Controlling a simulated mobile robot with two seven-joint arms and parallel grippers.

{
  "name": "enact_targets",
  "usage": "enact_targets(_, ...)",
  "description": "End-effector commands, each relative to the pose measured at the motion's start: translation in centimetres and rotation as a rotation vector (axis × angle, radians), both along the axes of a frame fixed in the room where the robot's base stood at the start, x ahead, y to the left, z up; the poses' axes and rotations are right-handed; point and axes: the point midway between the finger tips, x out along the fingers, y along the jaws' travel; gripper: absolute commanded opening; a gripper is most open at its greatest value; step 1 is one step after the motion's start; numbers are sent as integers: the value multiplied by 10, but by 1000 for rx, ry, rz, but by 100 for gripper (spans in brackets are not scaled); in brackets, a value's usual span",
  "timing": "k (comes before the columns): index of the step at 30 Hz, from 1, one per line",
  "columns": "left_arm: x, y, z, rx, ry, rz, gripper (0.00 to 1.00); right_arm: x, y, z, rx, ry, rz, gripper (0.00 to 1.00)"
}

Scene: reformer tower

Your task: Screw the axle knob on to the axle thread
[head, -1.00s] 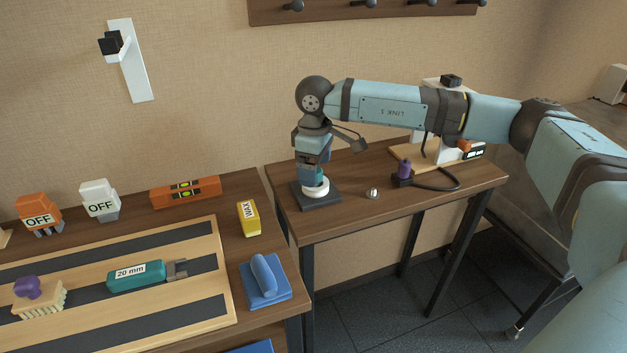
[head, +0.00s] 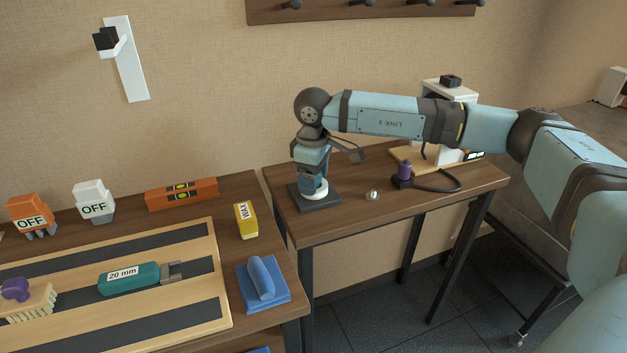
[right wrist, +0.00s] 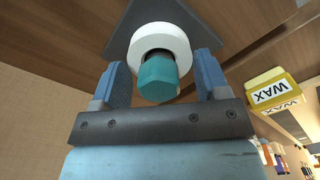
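The teal axle knob (right wrist: 158,76) sits over a short dark stem, seemingly the axle thread, above a white round wheel (right wrist: 172,38). The wheel (head: 317,193) and its dark square base (head: 332,202) stand on the small table in the head view. My right gripper (head: 314,182) points down over the wheel from above. In the right wrist view my right gripper (right wrist: 160,72) is open, with one blue finger on each side of the knob and a visible gap on both sides. In the head view the gripper hides the knob. My left gripper is not in view.
A small silver ball-like part (head: 372,195) lies right of the base. A purple-topped device (head: 403,174) with a dark cable stands farther right. The left bench holds a yellow wax block (head: 246,220), a blue block (head: 263,283) and a teal 20 mm tool (head: 130,278).

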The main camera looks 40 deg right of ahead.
Motion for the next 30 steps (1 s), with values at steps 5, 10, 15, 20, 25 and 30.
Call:
enact_targets(5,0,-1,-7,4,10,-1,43,0,0,-1,0,0,0,68)
enact_targets(10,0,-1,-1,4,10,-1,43,0,0,7,1,-1,0,68)
enact_targets(15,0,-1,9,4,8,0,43,0,0,22,1,-2,0,68)
enact_targets(20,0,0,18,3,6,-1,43,0,0,35,0,0,0,68)
enact_targets(25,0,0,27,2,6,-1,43,0,0,48,0,0,0,68)
enact_targets(30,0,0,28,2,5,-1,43,0,0,50,0,0,0,68)
